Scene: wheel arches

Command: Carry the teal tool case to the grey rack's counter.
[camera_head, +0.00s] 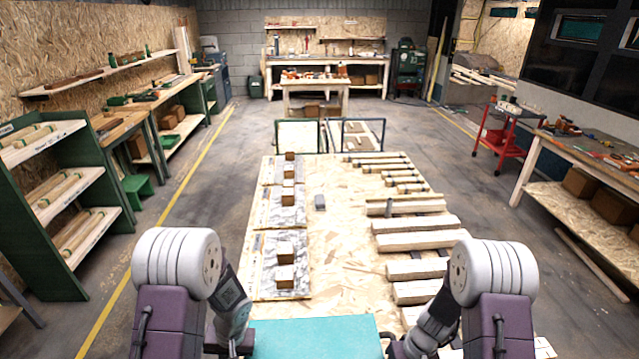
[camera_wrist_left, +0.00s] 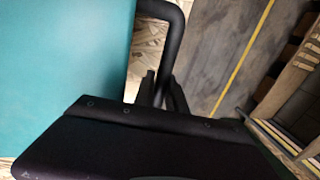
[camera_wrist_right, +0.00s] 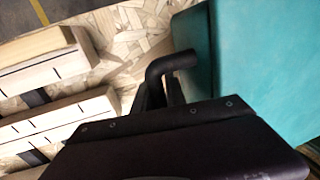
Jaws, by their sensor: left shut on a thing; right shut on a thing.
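The teal tool case (camera_head: 315,338) is at the bottom middle of the head view, its near part cut off by the frame. Its teal side fills the left of the left wrist view (camera_wrist_left: 60,60) and the right of the right wrist view (camera_wrist_right: 280,60). My left gripper (camera_wrist_left: 160,88) is shut on a black bar handle (camera_wrist_left: 178,35) at one end of the case. My right gripper (camera_wrist_right: 158,90) is shut on the black handle (camera_wrist_right: 175,62) at the other end. I cannot make out a grey rack with certainty.
An OSB-topped table (camera_head: 340,240) with timber pieces and small brown blocks lies just ahead. A green shelf rack (camera_head: 60,190) stands at the left, a red cart (camera_head: 500,140) and a workbench (camera_head: 580,155) at the right. Floor aisles run along both sides of the table.

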